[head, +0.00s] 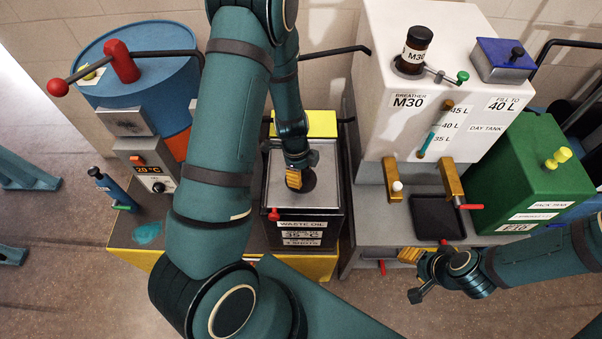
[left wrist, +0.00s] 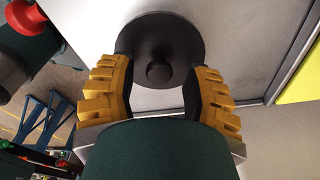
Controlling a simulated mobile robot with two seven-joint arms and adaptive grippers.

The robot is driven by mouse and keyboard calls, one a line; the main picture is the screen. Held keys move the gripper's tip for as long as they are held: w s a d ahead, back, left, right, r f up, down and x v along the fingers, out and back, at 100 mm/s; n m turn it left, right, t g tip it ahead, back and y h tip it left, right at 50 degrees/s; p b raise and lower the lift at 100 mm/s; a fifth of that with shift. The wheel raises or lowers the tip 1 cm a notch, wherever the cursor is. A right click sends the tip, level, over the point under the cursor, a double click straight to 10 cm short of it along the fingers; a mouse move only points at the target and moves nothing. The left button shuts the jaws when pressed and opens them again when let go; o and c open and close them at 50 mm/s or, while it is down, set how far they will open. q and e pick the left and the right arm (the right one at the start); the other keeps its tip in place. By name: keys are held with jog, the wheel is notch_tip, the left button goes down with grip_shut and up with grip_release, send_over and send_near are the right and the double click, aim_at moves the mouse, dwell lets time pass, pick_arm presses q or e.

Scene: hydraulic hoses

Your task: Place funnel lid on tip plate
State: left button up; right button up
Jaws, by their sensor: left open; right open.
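The funnel lid (left wrist: 158,30) is a dark round disc with a centre knob (left wrist: 158,72). It rests on the grey metal top of the waste oil box; in the head view its dark edge (head: 309,180) shows beside my gripper. My left gripper (head: 294,182) is open above the lid, its yellow fingers on either side of the knob in the left wrist view, with gaps to it. My right gripper (head: 412,275) is open and empty in front of the day tank bench. I cannot tell for sure which surface is the tip plate.
The waste oil box (head: 303,228) has a red knob (head: 273,214) at its front. A white day tank (head: 425,100) and a dark tray (head: 436,218) stand right of it. A green tank (head: 530,180) is far right, a blue drum (head: 150,80) left.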

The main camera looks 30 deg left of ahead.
pick_arm(q)
notch_tip(320, 180, up, 11)
jog(key=a+p, duration=0.1)
jog(key=p, duration=0.1)
jog(key=s+d+f+n, duration=0.1)
jog(key=d+f+n, duration=0.1)
jog(key=d+n, duration=0.1)
jog(key=s+d+f+n, duration=0.1)
jog(key=d+f+n, duration=0.2)
jog(key=s+d+f+n, duration=0.1)
jog(key=d+f+n, duration=0.1)
jog(key=f+n, duration=0.1)
jog(key=shift+s+d+t+h, duration=0.25)
jog(key=shift+d+t+h, duration=0.05)
jog(key=shift+d+t, duration=0.1)
jog(key=s+d+f+n+t+h, duration=0.1)
jog(key=s+d+f+n, duration=0.1)
jog(key=d+n, duration=0.6)
jog(key=shift+s+d+n+h, duration=0.4)
jog(key=shift+s+n, duration=0.2)
jog(key=shift+s, duration=0.2)
jog(key=shift+f+b, duration=0.2)
jog(key=shift+b, duration=0.1)
notch_tip(320, 180, down, 6)
jog(key=b, duration=0.6)
jog(key=shift+s+f, duration=0.25)
jog(key=shift+d, duration=0.1)
